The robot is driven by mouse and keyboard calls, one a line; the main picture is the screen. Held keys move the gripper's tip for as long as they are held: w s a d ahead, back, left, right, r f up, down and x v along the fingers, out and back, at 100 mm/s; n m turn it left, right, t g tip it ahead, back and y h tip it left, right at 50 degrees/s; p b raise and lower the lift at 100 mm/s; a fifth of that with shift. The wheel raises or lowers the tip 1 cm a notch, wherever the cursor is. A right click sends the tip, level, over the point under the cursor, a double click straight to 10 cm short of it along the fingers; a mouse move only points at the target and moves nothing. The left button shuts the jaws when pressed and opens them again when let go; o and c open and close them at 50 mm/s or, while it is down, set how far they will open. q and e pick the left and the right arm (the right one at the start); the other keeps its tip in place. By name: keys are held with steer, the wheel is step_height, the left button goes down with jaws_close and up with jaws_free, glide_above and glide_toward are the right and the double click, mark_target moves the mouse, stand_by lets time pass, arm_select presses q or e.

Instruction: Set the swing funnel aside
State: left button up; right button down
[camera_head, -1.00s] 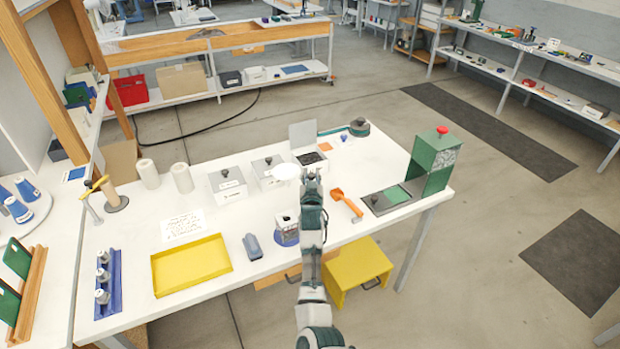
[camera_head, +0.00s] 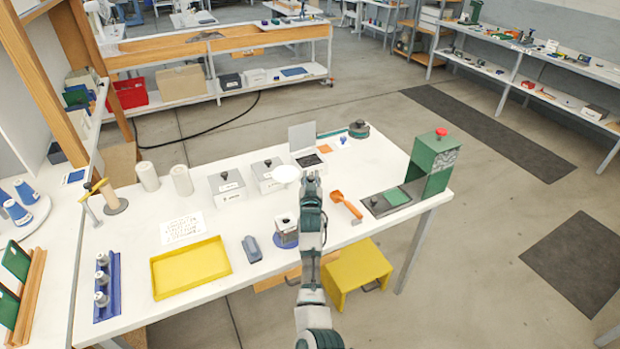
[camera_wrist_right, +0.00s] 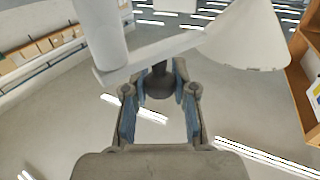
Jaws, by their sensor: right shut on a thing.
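The swing funnel (camera_head: 286,174) shows as a white round cup just left of my right gripper (camera_head: 311,180), above the white table. In the right wrist view, its white cone (camera_wrist_right: 248,38) is at upper right. A white arm joins the cone to a thick white post at left. My right gripper (camera_wrist_right: 160,108) is shut on a dark knob (camera_wrist_right: 160,82) below this white arm. A small white and grey device on a blue base (camera_head: 287,239) stands on the table left of my right forearm, which partly hides it. My left gripper is out of view.
A green press (camera_head: 433,165) with a red knob stands at the table's right end. An orange scoop (camera_head: 346,204) lies right of my arm. White lidded boxes (camera_head: 228,185) stand behind left. A yellow tray (camera_head: 191,267) and a grey-blue tool (camera_head: 251,248) lie front left.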

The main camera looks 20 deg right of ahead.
steer(key=shift+d+f, duration=0.1)
steer(key=shift+f, duration=0.25)
steer(key=c, duration=1.1)
jaws_free()
steer(key=shift+s, duration=0.1)
steer(key=shift+c, duration=0.2)
steer(key=shift+o, duration=1.2)
steer(key=shift+r, duration=0.25)
steer(key=v, duration=0.7)
steer(key=shift+s, duration=0.25)
